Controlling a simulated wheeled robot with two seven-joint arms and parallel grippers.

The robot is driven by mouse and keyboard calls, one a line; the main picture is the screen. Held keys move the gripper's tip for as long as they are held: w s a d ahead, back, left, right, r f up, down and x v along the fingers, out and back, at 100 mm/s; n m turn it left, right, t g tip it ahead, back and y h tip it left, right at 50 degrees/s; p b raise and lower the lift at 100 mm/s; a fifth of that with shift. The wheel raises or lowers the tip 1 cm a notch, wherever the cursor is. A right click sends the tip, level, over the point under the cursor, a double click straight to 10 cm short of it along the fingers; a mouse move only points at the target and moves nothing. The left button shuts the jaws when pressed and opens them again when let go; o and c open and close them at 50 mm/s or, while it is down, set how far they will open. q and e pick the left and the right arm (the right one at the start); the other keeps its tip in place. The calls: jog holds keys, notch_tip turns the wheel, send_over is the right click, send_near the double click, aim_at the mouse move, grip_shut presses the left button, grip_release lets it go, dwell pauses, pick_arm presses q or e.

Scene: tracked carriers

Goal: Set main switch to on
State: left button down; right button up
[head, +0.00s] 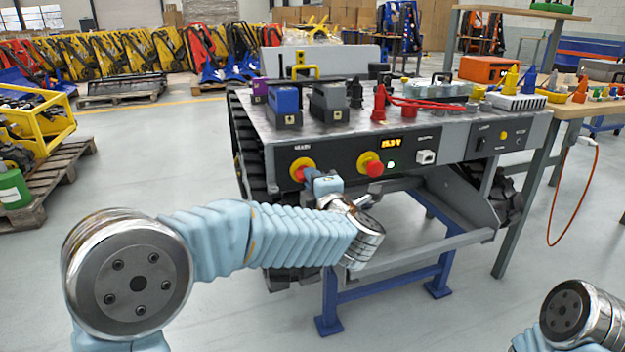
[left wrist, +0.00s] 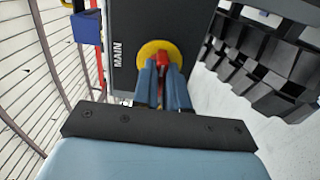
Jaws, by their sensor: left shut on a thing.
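The main switch (head: 301,164) is a red knob on a yellow round plate at the left of the carrier's dark front panel. In the left wrist view the same main switch (left wrist: 163,58) sits beside the word MAIN. My left gripper (left wrist: 163,88) has its two blue-grey fingers on either side of the red knob and is shut on it. In the head view my left gripper (head: 316,180) reaches the panel from below and covers part of the switch. The knob's exact pointer position is hard to read. My right gripper is out of view.
A second red knob on yellow (head: 370,164) sits right of it, under a lit orange display (head: 390,143). The carrier's top (head: 340,122) holds several boxes and red cables. A wooden bench (head: 575,108) stands at right.

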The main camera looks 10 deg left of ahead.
pick_arm(q)
jog(key=shift+f, duration=0.1)
jog(key=c, duration=1.2)
grip_release()
jog(key=shift+o, duration=0.2)
jog(key=v, duration=1.3)
jog(key=shift+s+d, duration=0.2)
jog(key=shift+s, duration=0.15)
